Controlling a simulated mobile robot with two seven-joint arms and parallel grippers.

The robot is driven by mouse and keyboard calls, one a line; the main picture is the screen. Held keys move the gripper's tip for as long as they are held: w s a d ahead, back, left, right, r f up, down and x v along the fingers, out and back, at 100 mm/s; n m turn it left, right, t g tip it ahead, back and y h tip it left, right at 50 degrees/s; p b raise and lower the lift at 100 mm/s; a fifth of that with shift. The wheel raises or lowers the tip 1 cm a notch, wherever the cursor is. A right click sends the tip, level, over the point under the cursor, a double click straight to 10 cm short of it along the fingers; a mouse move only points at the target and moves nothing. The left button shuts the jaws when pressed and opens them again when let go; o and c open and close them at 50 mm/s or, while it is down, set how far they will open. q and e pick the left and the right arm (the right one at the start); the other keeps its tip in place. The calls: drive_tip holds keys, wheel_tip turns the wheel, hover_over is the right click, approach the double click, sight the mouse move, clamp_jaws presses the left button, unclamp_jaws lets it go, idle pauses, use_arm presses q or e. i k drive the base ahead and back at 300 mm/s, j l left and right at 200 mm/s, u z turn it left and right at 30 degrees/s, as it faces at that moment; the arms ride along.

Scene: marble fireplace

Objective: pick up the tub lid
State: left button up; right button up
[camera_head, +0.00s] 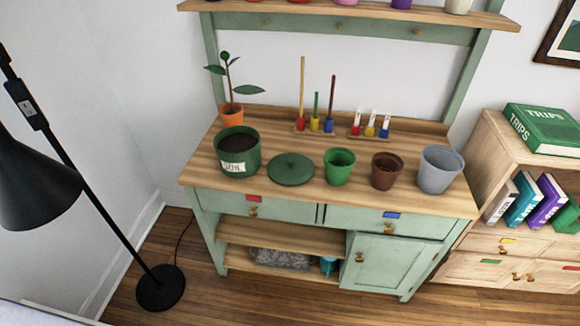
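The tub lid (291,169) is a flat, round, dark green disc with a small knob on top. It lies on the wooden top of the green potting bench (240,191), between the soil tub and a green pot. The dark green tub (239,160) stands open to its left, holds dark soil and bears a white label. Neither of my grippers shows in the head view.
A green pot (339,168), a brown pot (386,172) and a grey pot (440,170) stand right of the lid. Tools in racks (315,124) and a potted plant (232,112) stand behind. A black floor lamp (160,287) is at left, a bookcase (500,240) at right.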

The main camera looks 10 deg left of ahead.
sight(288, 169)
drive_tip(key=i+l+u, duration=0.2)
drive_tip(key=l, duration=0.45)
drive_tip(key=i+l+u, duration=0.2)
drive_tip(key=l, duration=0.45)
drive_tip(key=l+u, duration=0.15)
drive_tip(key=l, duration=0.5)
drive_tip(key=i+l+u, duration=0.2)
drive_tip(key=l, duration=0.5)
drive_tip(key=k+j, duration=0.05)
